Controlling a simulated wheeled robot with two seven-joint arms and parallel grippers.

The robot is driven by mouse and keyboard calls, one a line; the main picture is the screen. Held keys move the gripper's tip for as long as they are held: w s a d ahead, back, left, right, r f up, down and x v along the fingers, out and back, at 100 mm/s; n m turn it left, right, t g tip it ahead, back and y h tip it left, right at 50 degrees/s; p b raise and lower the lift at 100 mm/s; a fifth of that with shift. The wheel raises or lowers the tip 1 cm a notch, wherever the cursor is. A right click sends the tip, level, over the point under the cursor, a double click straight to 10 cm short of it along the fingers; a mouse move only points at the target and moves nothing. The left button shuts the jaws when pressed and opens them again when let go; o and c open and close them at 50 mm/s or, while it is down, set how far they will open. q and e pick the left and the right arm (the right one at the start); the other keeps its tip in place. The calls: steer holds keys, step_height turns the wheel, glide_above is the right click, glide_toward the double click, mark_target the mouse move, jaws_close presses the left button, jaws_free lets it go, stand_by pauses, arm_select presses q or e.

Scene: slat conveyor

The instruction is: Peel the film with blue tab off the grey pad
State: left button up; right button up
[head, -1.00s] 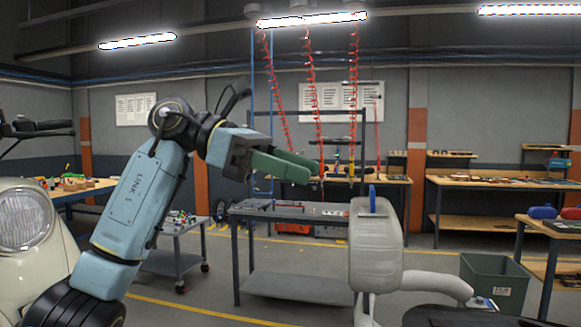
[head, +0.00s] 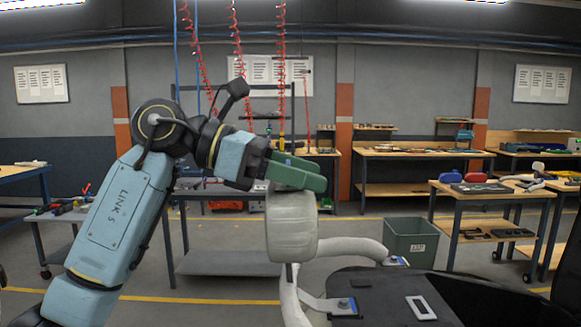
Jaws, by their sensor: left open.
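The grey pad (head: 291,226), rounded and pale, stands upright on a white curved tube right of centre in the head view. My left gripper (head: 320,176) has green fingers and sits at the top of the pad, in front of its upper edge. Its fingers are open, with a narrow gap between them. The film's blue tab is not visible now; the fingers cover the place at the top of the pad where it stood. I cannot tell whether the tab is between the fingers. My right gripper is not in view.
White curved tubes (head: 350,250) run right from the pad to a dark panel (head: 385,296) with a white-framed rectangle. A grey-green bin (head: 411,241) stands behind. A metal table (head: 225,262) is behind my left arm. Workbenches line the back wall.

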arm_select(q)
steer(key=shift+c, duration=0.4)
steer(key=c, duration=1)
steer(key=shift+o, duration=0.2)
steer(key=shift+s+a+r+p, duration=0.1)
steer(key=shift+s+r+p, duration=0.5)
steer(key=shift+r, duration=0.6)
steer(key=shift+s+r+p, duration=0.45)
steer(key=shift+s+r, duration=0.2)
steer(key=shift+r, duration=0.5)
steer(key=shift+s+a+r+p, duration=0.1)
steer(key=shift+s+r+p, duration=0.5)
steer(key=shift+r, duration=0.6)
steer(key=s+r+p, duration=0.3)
steer(key=r, duration=0.4)
steer(key=shift+s, duration=0.35)
steer(key=shift+r, duration=0.1)
steer(key=s+r+p, duration=0.2)
steer(key=r, duration=0.1)
steer(key=s+r+p, duration=0.1)
steer(key=r, duration=0.1)
steer(key=shift+a+r, duration=0.1)
steer(key=shift+a, duration=0.05)
